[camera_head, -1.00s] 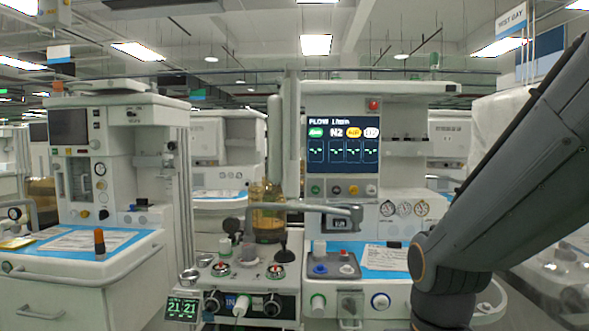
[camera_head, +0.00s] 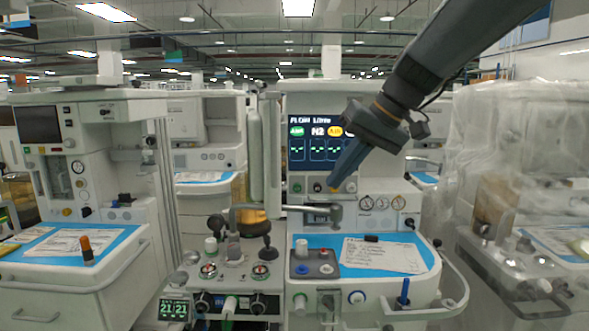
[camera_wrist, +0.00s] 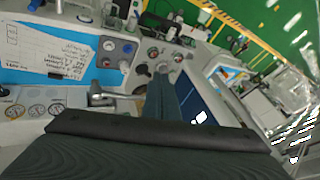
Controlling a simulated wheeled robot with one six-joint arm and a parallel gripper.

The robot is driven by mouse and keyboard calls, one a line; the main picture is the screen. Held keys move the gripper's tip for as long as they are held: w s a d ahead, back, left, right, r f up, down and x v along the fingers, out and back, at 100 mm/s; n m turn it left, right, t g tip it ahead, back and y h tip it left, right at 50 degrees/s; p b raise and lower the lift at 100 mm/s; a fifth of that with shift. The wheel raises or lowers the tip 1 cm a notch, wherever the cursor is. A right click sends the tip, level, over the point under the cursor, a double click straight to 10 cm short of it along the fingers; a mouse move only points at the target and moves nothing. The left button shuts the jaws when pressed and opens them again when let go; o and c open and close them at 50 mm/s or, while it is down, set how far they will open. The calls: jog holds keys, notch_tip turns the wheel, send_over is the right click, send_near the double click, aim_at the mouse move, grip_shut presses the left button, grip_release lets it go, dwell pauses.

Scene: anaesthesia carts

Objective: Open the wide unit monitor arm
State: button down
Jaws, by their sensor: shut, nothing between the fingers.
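The wide unit (camera_head: 375,205) stands in the middle, with a blue-topped worktop and a dark flow screen (camera_head: 313,145). A grey horizontal arm (camera_head: 285,208), which looks like the monitor arm, runs across its front below the screen and ends in a rounded joint. It also shows in the wrist view (camera_wrist: 118,99). My gripper (camera_head: 333,186) is shut and empty. Its blue fingers point down and left in front of the screen's lower right part, just above the arm's right end in the picture. The fingers show in the wrist view too (camera_wrist: 163,82). I cannot tell whether they touch anything.
A paper sheet (camera_head: 380,256) lies on the worktop, and a blue knob post (camera_head: 404,292) stands at its front right. A second cart (camera_head: 75,180) is at left. A plastic-covered cart (camera_head: 530,200) stands close at right. A glass canister (camera_head: 250,195) is behind the arm.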

jog(key=w+a+f+p, duration=0.3)
jog(key=a+f+p, duration=0.1)
jog(key=a, duration=0.5)
jog(key=shift+w+a+f, duration=0.15)
jog(key=shift+w+f, duration=0.2)
jog(key=shift+f, duration=0.05)
jog(key=shift+a, duration=0.1)
